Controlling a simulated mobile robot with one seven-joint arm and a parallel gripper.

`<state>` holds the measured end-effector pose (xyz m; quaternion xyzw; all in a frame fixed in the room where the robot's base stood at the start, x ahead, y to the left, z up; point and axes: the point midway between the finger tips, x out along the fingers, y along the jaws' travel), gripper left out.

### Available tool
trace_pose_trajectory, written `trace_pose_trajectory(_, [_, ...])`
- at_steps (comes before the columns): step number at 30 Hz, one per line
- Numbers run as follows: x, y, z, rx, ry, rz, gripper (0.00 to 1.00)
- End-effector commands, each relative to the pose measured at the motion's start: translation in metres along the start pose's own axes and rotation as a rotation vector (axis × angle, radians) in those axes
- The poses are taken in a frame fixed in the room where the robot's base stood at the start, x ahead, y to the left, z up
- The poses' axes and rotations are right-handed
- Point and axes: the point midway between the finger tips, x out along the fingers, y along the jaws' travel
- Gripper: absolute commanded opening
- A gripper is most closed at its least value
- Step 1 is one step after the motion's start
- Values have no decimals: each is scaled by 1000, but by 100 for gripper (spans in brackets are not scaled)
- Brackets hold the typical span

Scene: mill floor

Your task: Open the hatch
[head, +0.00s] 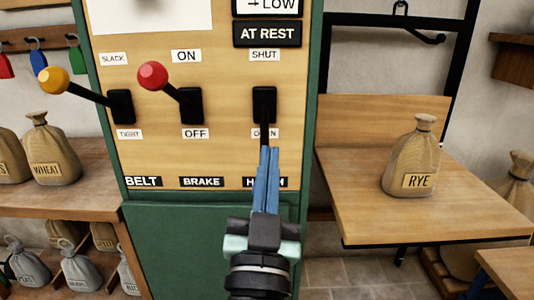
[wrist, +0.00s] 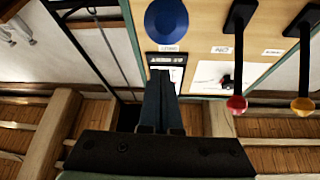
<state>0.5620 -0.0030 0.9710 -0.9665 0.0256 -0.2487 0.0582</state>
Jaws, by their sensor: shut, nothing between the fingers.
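The hatch lever (head: 264,130) is the rightmost of the panel's levers. Its black arm points down from its slot toward the OPEN label (head: 264,133). Its outer end is hidden behind my gripper in the head view. In the wrist view its blue knob (wrist: 166,22) shows at the top, beyond my fingertips. The SHUT label (head: 264,55) is above the slot. My gripper (head: 269,150) is shut and empty, its fingers pointing up in front of the lower part of this lever. Whether they touch it I cannot tell. The hatch itself is not identifiable.
The brake lever (head: 152,75) with a red knob and the belt lever (head: 53,80) with a yellow knob stick out to the left. A wall table (head: 345,205) with a RYE sack (head: 412,160) is at the right. Shelves with sacks are at the left.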

Motion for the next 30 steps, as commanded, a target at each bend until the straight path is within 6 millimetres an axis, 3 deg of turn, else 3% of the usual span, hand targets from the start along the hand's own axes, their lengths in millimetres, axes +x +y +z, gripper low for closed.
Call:
trace_pose_trajectory(1, [-16, 0, 10, 1, -12, -1, 0])
trace_pose_trajectory(3, [-31, 1, 11, -1, -9, 0, 0])
trace_pose_trajectory(12, [-81, 1, 12, -1, -4, 0, 0])
trace_pose_trajectory(18, [-92, 1, 10, -1, 0, 0, 0])
trace_pose_trajectory(30, [-91, 1, 6, -1, 6, 1, 0])
